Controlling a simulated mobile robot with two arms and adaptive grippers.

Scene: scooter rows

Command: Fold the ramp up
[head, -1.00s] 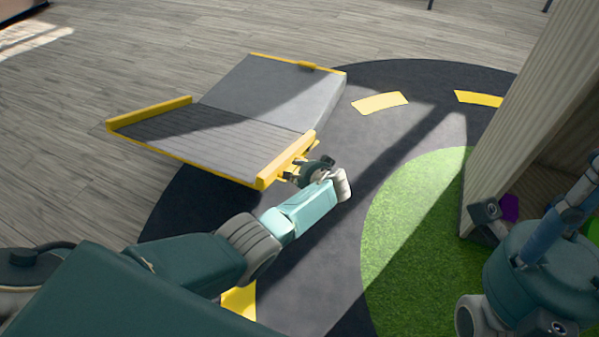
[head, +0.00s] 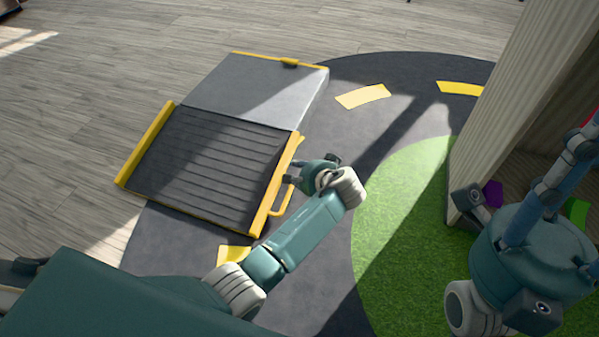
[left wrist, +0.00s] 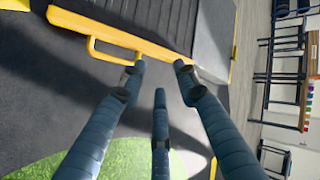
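The ramp has a dark ribbed panel (head: 215,160) with yellow side rails, joined along its far edge to a smooth grey section (head: 255,90). A yellow loop handle (head: 282,197) sits on the right rail; it also shows in the left wrist view (left wrist: 112,52). My left gripper (head: 315,165) is at the handle side of the panel. In the left wrist view its fingers (left wrist: 159,68) are spread, with the left fingertip close to the handle's end. Contact is unclear. My right gripper (head: 555,180) is at the right edge, partly cut off, its finger opening unclear.
A wooden panel (head: 515,90) stands at the right, with purple (head: 493,193) and green (head: 578,212) objects beside it. Green turf (head: 405,220) and dark mat with yellow marks (head: 362,96) lie right of the ramp. Wooden floor left and behind is open.

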